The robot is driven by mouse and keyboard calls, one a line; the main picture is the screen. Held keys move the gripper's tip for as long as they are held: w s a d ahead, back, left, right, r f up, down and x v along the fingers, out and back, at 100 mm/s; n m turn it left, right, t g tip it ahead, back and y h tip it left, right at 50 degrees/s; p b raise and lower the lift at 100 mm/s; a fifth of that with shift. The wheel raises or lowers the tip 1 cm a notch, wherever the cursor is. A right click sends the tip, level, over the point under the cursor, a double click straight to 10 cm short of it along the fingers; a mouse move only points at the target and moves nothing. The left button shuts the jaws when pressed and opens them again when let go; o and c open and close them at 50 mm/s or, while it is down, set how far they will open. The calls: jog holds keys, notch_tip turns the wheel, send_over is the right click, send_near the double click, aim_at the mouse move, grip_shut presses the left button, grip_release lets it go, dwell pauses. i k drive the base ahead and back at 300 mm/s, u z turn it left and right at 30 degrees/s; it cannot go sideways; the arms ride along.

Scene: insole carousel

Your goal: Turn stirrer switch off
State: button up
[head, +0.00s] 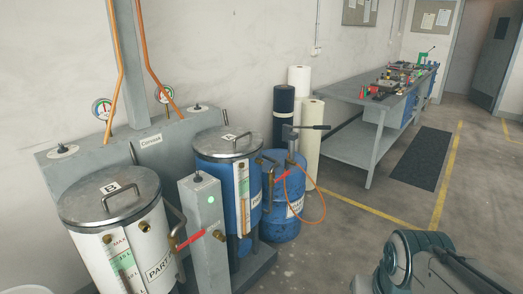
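A narrow grey post (207,235) stands between two lidded tanks. Two more black toggles with round pale plates sit on the grey back housing, one at the left (62,149) and one at the right (197,108). Their labels are too small to read, so I cannot tell which is the stirrer switch. Part of my arm shows at the bottom right, well apart from the post. My gripper is not in view.
White tank B (145,240) and a blue tank (233,190) have handles, valves and red levers. A blue drum (283,190) with a pump and orange hose stands behind. A grey workbench (350,97) is at the back right. The floor (345,240) between is clear.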

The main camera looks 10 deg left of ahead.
aim_at(198, 179)
jog(key=u, duration=0.1)
jog(key=i, duration=1.4)
jog(key=u, duration=0.95)
jog(key=i, duration=0.6)
jog(key=u, duration=0.35)
